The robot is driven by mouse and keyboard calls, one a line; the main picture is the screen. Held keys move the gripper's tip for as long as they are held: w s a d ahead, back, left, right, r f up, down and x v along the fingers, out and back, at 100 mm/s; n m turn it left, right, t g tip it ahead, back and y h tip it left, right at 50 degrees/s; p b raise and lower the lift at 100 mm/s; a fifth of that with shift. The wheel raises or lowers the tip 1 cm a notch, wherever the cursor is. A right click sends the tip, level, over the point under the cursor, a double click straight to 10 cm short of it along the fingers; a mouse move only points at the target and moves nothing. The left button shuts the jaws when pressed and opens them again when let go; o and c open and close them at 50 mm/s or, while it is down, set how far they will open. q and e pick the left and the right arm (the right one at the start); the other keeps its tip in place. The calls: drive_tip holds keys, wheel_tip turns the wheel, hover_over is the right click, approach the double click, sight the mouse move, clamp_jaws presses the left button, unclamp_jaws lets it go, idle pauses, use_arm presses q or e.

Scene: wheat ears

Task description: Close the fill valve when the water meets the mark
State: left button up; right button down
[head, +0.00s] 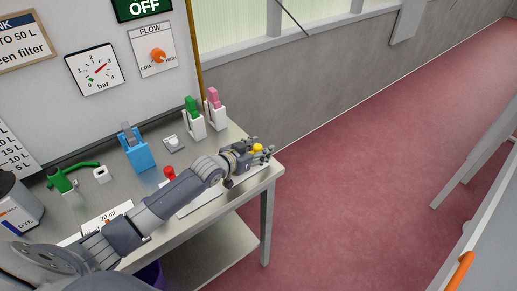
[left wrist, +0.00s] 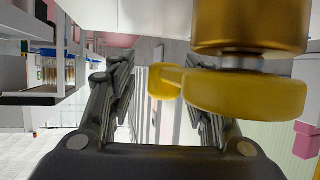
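My left gripper (head: 262,152) is at the right end of the metal table in the head view. A small yellow part (head: 257,148) shows among its fingers. In the left wrist view the two fingers of my left gripper (left wrist: 162,95) stand apart. A yellow lever (left wrist: 245,93) under a brass-coloured body (left wrist: 250,25) reaches in front of the right finger, its rounded end between the fingers; contact cannot be told. A green tap with a long handle (head: 62,180) lies at the table's left. Which part is the fill valve is not labelled. No water level is visible. My right gripper is out of view.
The metal table (head: 236,218) carries a blue holder (head: 137,150), green and pink clips (head: 193,118) and a red knob (head: 169,173). The wall board has a bar gauge (head: 94,69), a flow dial (head: 152,50) and an OFF sign (head: 143,7).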

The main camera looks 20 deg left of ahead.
use_arm(q)
drive_tip(key=shift+a, duration=0.15)
drive_tip(key=v, duration=1.2)
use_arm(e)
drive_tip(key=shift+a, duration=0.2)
use_arm(q)
drive_tip(key=shift+f, duration=0.1)
